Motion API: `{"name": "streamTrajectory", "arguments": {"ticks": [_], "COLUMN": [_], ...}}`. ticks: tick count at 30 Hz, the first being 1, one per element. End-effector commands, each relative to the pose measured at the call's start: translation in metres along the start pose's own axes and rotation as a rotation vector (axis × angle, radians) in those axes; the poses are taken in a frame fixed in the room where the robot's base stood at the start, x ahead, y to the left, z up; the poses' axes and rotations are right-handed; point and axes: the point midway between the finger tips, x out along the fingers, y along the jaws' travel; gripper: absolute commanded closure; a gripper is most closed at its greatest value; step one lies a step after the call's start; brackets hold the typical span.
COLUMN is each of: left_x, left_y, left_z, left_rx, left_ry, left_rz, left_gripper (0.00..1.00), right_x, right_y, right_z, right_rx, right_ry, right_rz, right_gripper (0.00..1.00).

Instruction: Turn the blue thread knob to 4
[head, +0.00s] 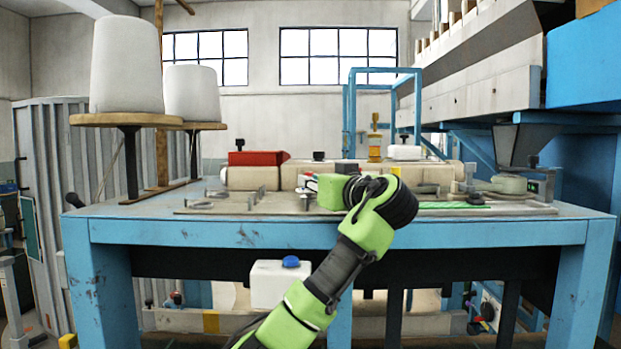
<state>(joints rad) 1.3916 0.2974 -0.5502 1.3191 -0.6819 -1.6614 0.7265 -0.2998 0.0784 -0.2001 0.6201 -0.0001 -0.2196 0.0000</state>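No knob that I can clearly identify as the blue thread knob shows. Tiny red, white and blue parts (308,182) show on the sewing machine (256,178), just left of my arm's green end; they are too small to read. No numbers or dial marks are legible. One arm, which I take as my left, rises from the bottom and bends over the table's front edge towards the machine. Its green end link (336,190) covers part of the machine. The gripper's fingers are hidden or too small to make out. My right gripper is not in view.
The blue-framed table (270,235) spans the view. Two large white thread cones (127,65) stand on round holders at left. A red part (258,158) and a brass post (375,145) rise from the machine.

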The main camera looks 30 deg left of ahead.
Motion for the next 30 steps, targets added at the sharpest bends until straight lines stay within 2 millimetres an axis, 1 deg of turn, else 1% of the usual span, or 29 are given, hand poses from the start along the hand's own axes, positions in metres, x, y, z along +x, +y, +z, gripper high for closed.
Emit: {"name": "streamTrajectory", "arguments": {"ticks": [1, 3, 10, 26, 27, 28, 29, 30], "left_x": [-0.0004, -0.0003, 0.0003, 0.001, 0.001, 0.001, 0.001, 0.0011], "left_y": [0.0026, 0.0031, 0.0042, 0.0038, 0.0038, 0.0039, 0.0039, 0.0038], "left_z": [-0.0003, -0.0003, 0.0003, 0.0007, 0.0007, 0.0007, 0.0006, 0.0006], "left_rx": [0.004, 0.004, 0.001, 0.0, -0.001, -0.001, -0.001, -0.001], "left_ry": [-0.006, -0.005, -0.003, -0.001, -0.001, -0.001, -0.001, -0.001], "left_rz": [-0.027, -0.063, -0.137, -0.161, -0.16, -0.16, -0.16, -0.16], "left_gripper": [1.0, 1.0, 1.0, 1.0, 0.78, 0.7, 0.66, 0.66], "right_x": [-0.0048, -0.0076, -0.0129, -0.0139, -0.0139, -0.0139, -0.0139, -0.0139], "right_y": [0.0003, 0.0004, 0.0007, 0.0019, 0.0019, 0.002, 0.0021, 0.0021], "right_z": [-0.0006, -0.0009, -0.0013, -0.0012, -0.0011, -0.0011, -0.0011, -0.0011], "right_rx": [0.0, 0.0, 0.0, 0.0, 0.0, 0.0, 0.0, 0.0], "right_ry": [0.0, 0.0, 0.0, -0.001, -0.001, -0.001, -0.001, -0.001], "right_rz": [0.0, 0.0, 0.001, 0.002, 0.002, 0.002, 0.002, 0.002], "right_gripper": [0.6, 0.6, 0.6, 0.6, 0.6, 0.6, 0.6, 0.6]}}
